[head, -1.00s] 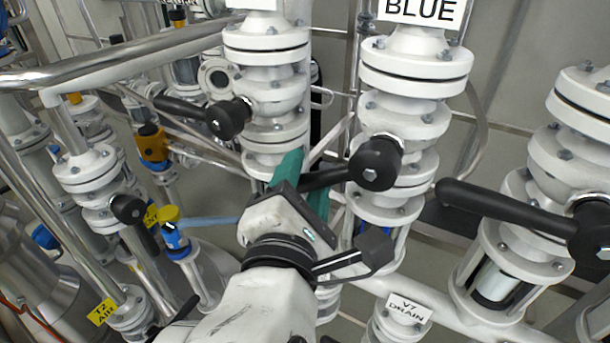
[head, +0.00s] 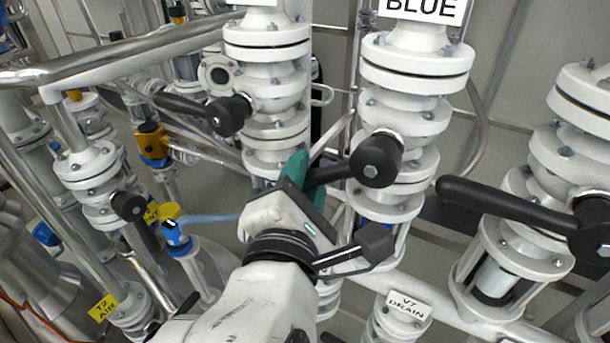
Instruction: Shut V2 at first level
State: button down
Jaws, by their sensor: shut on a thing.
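The middle valve, under a BLUE sign (head: 425,9), has a black round hub (head: 376,160) and a black lever handle (head: 330,174) pointing left, roughly level. No V2 label is readable, so I cannot tell from the picture whether this is V2. My gripper (head: 305,177) is at the outer end of this handle and shut on it. One teal finger shows on the far left side of the handle. The other finger and the handle's tip are mostly hidden behind the gripper body.
A left valve (head: 228,115) has its black lever pointing left. A V7 DRAIN label (head: 404,306) sits below. A steel rail (head: 130,50) crosses the upper left.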

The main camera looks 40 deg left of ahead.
jog(key=shift+r, duration=0.1)
jog(key=r+m+b, duration=0.1)
jog(key=a+r+m+t, duration=0.1)
jog(key=m, duration=0.1)
jog(key=shift+s+r+b, duration=0.15)
jog(key=shift+b, duration=0.2)
jog(key=shift+s+a+r+m+t+b, duration=0.15)
jog(key=shift+r+m+t+b, duration=0.3)
jog(key=shift+r+m, duration=0.55)
jog(key=shift+w+a+r+m+t+b, duration=0.2)
jog(key=shift+r+m+b, duration=0.4)
jog(key=shift+m, duration=0.6)
jog(key=shift+r, duration=0.15)
jog(key=c, duration=0.9)
grip_release()
jog(key=shift+c, duration=0.2)
jog(key=shift+s+d+f, duration=0.1)
jog(key=shift+s+f, duration=0.1)
